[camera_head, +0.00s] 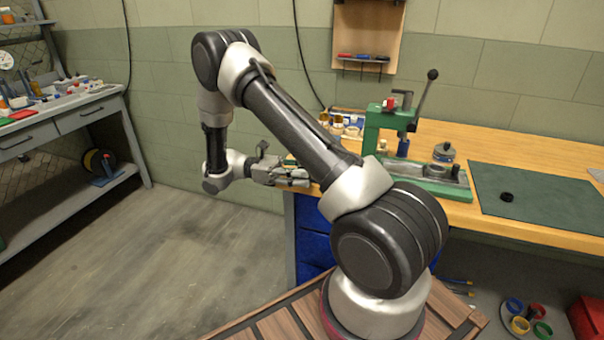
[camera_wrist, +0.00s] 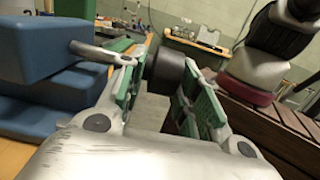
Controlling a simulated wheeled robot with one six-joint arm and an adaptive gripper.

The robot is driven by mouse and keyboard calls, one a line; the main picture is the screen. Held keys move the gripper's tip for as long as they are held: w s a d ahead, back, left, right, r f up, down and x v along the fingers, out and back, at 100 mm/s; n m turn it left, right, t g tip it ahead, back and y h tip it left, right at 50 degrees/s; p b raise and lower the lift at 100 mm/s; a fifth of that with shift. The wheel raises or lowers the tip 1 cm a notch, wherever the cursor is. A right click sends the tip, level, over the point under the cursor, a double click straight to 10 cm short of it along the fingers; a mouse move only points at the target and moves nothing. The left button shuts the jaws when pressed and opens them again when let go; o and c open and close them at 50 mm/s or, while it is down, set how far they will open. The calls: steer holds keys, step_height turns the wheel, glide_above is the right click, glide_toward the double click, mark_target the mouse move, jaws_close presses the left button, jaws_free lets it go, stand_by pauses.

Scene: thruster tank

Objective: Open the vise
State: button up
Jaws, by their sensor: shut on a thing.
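The blue body of the vise (camera_wrist: 55,48) fills the left of the wrist view, close to my gripper. A grey metal bar (camera_wrist: 98,52) reaches from it toward my gripper. In the wrist view my gripper (camera_wrist: 165,92) has its green-padded fingers on either side of a dark round knob (camera_wrist: 166,68), and it is shut on it. The knob seems to be the end of the vise handle, but the join is partly hidden by the left finger. In the head view my gripper (camera_head: 290,177) is at the bench's left end; my arm hides the vise there. The jaw gap is not visible.
A green press (camera_head: 372,128) with a raised lever stands on the wooden bench (camera_head: 470,140). A dark green mat (camera_head: 545,200) holds a small black ring (camera_head: 506,197). Blue drawers (camera_head: 312,235) are under the bench. The floor (camera_head: 190,270) to the left is clear.

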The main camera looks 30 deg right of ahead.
steer(key=shift+s+a, duration=0.1)
steer(key=shift+a, duration=0.05)
steer(key=o, duration=0.8)
steer(key=shift+a, duration=0.1)
